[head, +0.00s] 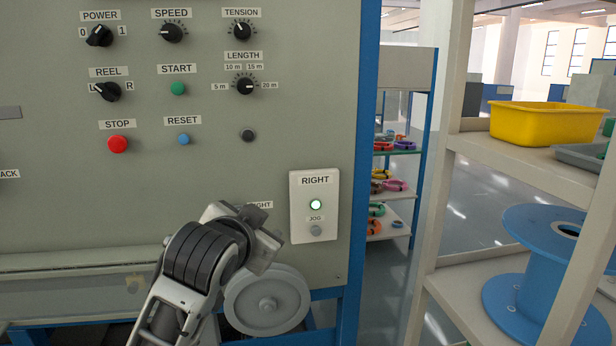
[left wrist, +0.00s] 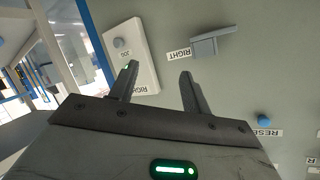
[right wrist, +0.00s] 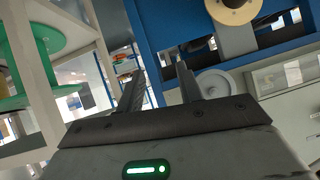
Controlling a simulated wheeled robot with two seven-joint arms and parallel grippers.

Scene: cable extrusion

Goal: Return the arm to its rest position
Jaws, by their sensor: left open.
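My left gripper (left wrist: 158,72) is open, its two fingers apart with nothing between them. It faces the grey machine panel, close to the white box labelled RIGHT (left wrist: 118,52) and a grey handle (left wrist: 217,42) beside a second RIGHT label. In the head view my left arm comes in from below, and its gripper (head: 255,238) is in front of the panel, left of the white RIGHT box (head: 315,245); its fingers are mostly hidden there. My right gripper (right wrist: 158,72) is open and empty in the right wrist view; it is outside the head view.
The panel (head: 210,135) carries knobs, a red STOP button (head: 118,144) and a lit green lamp (head: 316,205). A grey wheel (head: 267,300) sits below. At right, a shelf (head: 475,150) holds a yellow bin (head: 550,122) and a blue spool (head: 545,265). The right wrist view shows a green spool (right wrist: 40,55).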

